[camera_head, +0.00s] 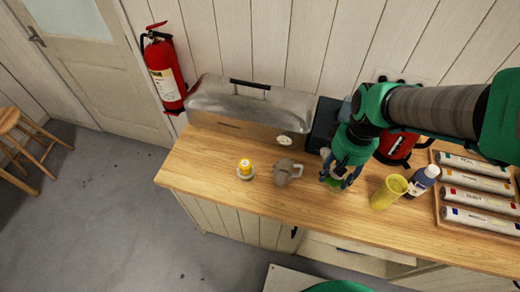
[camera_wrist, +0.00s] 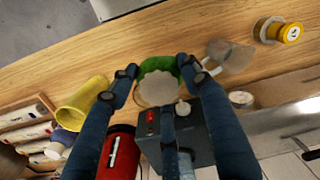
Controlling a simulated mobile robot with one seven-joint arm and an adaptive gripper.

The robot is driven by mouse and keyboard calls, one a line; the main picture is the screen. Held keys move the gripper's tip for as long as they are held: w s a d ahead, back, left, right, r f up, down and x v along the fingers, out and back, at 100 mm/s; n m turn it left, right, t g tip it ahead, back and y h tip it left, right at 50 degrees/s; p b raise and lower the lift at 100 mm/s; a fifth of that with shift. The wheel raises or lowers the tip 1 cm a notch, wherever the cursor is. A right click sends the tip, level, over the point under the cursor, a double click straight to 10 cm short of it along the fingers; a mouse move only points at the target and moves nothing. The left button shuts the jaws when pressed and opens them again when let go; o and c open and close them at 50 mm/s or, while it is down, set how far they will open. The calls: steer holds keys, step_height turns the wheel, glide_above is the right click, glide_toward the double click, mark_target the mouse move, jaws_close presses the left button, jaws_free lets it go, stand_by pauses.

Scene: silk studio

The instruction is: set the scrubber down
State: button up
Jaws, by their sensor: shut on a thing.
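The scrubber, green with a pale beige face, is between my gripper's fingers in the wrist view (camera_wrist: 158,92). In the head view only a bit of its green edge (camera_head: 333,183) shows below the fingers. My gripper (camera_head: 341,180) points down over the front part of the wooden worktop (camera_head: 225,180), between a grey mug and a yellow cup. Its fingers (camera_wrist: 156,72) are shut on the scrubber from both sides. I cannot tell whether the scrubber touches the worktop.
The grey mug (camera_head: 287,171) stands left of my gripper, with a yellow spool (camera_head: 245,168) beyond it. The yellow cup (camera_head: 389,192) and a dark bottle (camera_head: 422,181) stand to the right. A metal box (camera_head: 245,108), dark appliance (camera_head: 323,124) and red object (camera_head: 397,147) stand behind.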

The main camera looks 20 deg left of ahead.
steer(key=s+a+f+n, duration=0.1)
steer(key=s+a+n, duration=0.35)
steer(key=a, duration=1.15)
steer(key=s+a+n, duration=0.4)
steer(key=s+a, duration=0.2)
steer(key=a, duration=0.9)
step_height(320, 180, down, 11)
steer(key=shift+w, duration=0.15)
steer(key=w+a, duration=0.3)
steer(key=a, duration=0.1)
steer(key=w+a+f+b, duration=0.1)
steer(key=w+a, duration=0.2)
steer(key=a, duration=0.1)
steer(key=w+a, duration=0.3)
steer(key=a, duration=0.1)
steer(key=shift+f, duration=0.25)
steer(key=shift+w, duration=0.1)
steer(key=shift+w+a, duration=0.15)
steer(key=shift+a, duration=0.1)
steer(key=shift+w+a+f+b, duration=0.1)
steer(key=shift+f+b, duration=0.35)
steer(key=shift+f, duration=1.4)
